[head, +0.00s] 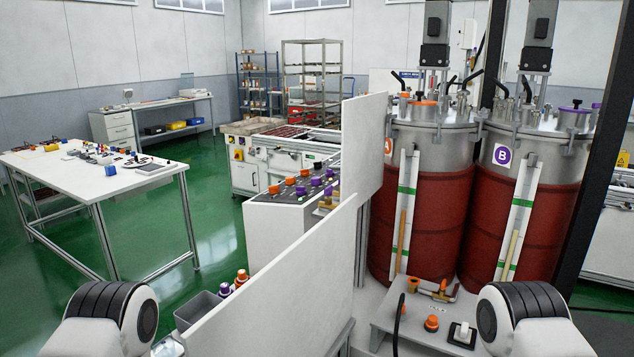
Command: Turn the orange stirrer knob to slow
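A slanted control panel (262,197) stands near the middle of the head view, behind a white partition. It carries several orange knobs, one at its front left (274,189) and one farther back (304,173), alongside several purple knobs (316,182). The labels and the knobs' pointer positions are too small to read, so I cannot tell which orange knob is the stirrer's. Only rounded white and black parts of my two arms show at the bottom corners. Neither gripper is in view, and nothing touches the panel.
White partitions (285,290) partly screen the panel's front and right side. Two red-jacketed tanks stand at right, one labelled B (502,154). A metal plate (385,318) with orange-marked fittings lies before them. A white table (80,185) stands left; green floor (215,225) is clear between.

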